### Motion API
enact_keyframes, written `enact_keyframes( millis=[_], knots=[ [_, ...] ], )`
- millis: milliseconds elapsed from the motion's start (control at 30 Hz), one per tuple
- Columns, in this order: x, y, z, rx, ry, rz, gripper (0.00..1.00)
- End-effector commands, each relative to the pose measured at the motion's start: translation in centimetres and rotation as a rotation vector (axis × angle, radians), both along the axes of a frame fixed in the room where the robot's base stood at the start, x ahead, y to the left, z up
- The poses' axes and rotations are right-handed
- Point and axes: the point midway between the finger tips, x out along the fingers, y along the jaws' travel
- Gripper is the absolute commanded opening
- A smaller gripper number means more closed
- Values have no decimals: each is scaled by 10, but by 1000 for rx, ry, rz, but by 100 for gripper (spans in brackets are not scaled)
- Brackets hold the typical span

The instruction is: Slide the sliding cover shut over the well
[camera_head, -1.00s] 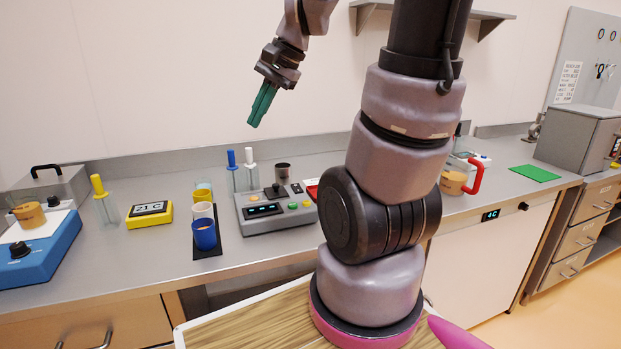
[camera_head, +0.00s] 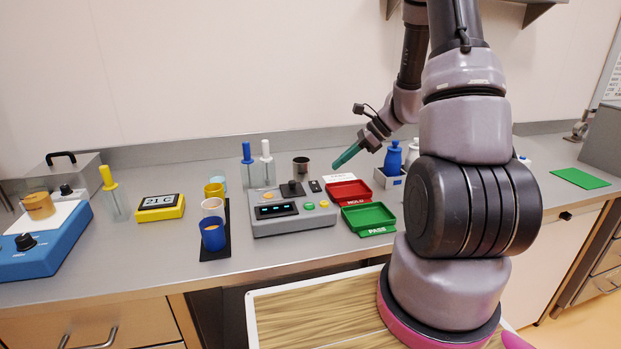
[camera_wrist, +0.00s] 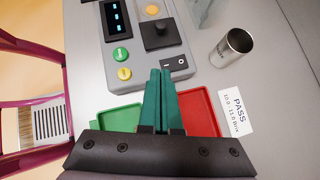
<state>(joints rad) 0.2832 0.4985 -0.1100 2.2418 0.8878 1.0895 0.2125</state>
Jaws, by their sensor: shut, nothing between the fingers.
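A grey instrument (camera_head: 290,213) with a lit display stands on the bench. On its top is a black square piece with a raised knob (camera_head: 291,188), which looks like the sliding cover; it also shows in the wrist view (camera_wrist: 160,33). In the wrist view my gripper (camera_wrist: 161,76) points toward the instrument's switch side.
A red tray (camera_head: 349,192) and a green tray (camera_head: 369,218) lie right of the instrument. A metal cup (camera_head: 301,167) stands behind it, near two slim holders with blue and white handles. Coloured cups (camera_head: 213,234) stand to its left.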

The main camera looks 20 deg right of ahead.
Motion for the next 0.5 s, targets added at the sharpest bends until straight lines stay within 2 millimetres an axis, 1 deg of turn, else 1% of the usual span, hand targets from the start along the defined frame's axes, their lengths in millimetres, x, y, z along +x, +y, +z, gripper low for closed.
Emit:
enact_keyframes(
  millis=[33, 200, 367, 500],
  knots=[
    [1, 8, -8, 2, 4, 4, 0],
    [9, 33, -34, 2, 6, 5, 0],
    [16, 55, -57, 0, 4, 4, 0],
    [23, 76, -55, 0, -1, 6, 0]
  ],
)
